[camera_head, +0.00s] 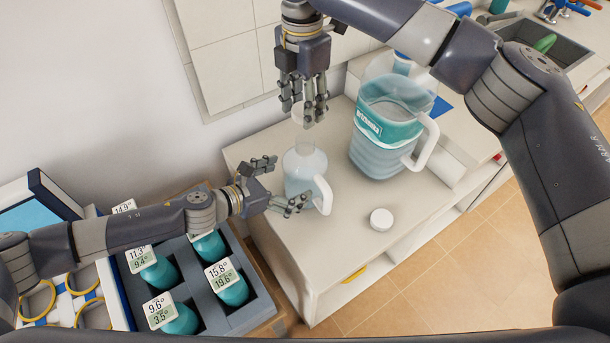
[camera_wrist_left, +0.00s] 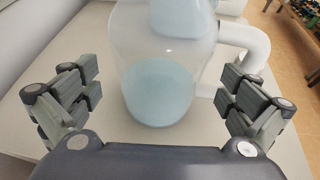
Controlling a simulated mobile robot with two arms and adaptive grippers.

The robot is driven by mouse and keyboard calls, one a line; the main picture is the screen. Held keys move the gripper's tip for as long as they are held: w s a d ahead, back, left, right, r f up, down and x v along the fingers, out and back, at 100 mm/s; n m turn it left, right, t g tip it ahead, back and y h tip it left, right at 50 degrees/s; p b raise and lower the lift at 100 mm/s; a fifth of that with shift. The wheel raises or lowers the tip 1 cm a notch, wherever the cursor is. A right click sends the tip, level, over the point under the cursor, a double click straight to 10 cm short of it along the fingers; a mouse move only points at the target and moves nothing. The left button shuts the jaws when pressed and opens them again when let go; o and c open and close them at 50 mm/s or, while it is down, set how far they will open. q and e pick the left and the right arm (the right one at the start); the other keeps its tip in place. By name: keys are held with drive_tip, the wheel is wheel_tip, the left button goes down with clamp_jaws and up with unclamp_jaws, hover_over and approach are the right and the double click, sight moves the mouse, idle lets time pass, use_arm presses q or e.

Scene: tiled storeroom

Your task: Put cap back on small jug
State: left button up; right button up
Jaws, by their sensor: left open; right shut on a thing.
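The small jug (camera_head: 301,168), translucent with pale blue liquid and a white handle, stands upright on the counter. A white round cap (camera_head: 381,219) lies on the counter to its right, apart from it. My left gripper (camera_head: 288,182) is open, its fingers on either side of the jug body. The left wrist view shows the jug (camera_wrist_left: 165,60) between the spread fingers, with gaps at both sides. My right gripper (camera_head: 304,103) is above the jug, shut on a translucent funnel-like piece (camera_head: 303,119) at the jug's mouth. Whether this piece is separate from the jug is hard to tell.
A large jug (camera_head: 384,143) with a teal band and white handle stands right of the small jug. A grey crate (camera_head: 245,317) of teal bottles sits lower left. A sink (camera_head: 562,48) is at the upper right. The counter (camera_head: 320,262) is clear around the cap.

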use_arm(q)
drive_tip(key=shift+x, duration=2.65)
drive_tip(key=c, duration=1.2)
drive_tip(key=shift+s, duration=0.1)
use_arm(e)
hover_over(304, 140)
drive_tip(key=shift+f, duration=2.45)
